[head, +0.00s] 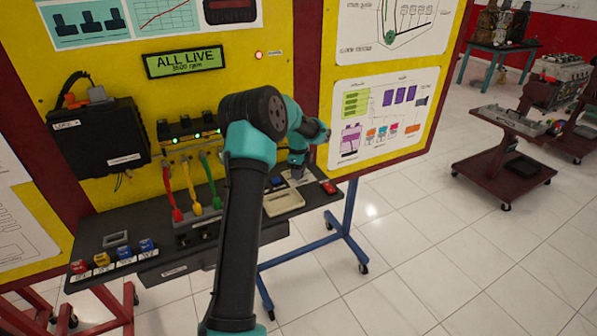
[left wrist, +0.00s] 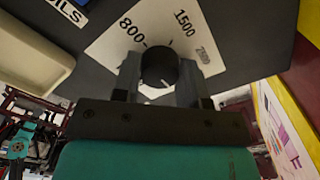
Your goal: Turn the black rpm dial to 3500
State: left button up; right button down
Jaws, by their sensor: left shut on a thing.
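The black rpm dial (left wrist: 158,66) is a round knob on a pale scale plate (left wrist: 112,48) in the left wrist view. The plate shows 800, 1500 and a third number too blurred to read surely. My left gripper (left wrist: 159,78) is shut on the dial, one finger on each side. A pale mark shows on the dial's edge nearest the gripper body. In the head view, my left gripper (head: 297,168) is at the right end of the black shelf and hides the dial. The display (head: 185,60) reads ALL LIVE, with a small rpm line that looks like 3500.
On the black shelf (head: 200,234), a cream tray (head: 283,203) lies beside the gripper and a red switch (head: 328,187) on its other side. Red, yellow and green leads (head: 191,185) hang left of my arm. Coloured switches (head: 102,259) line the shelf's left front.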

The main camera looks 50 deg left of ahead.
pick_arm(q)
jog(key=o, duration=0.9)
jog(key=shift+r, duration=0.1)
notch_tip(320, 180, up, 7)
jog(key=shift+r, duration=0.2)
dwell(0.3)
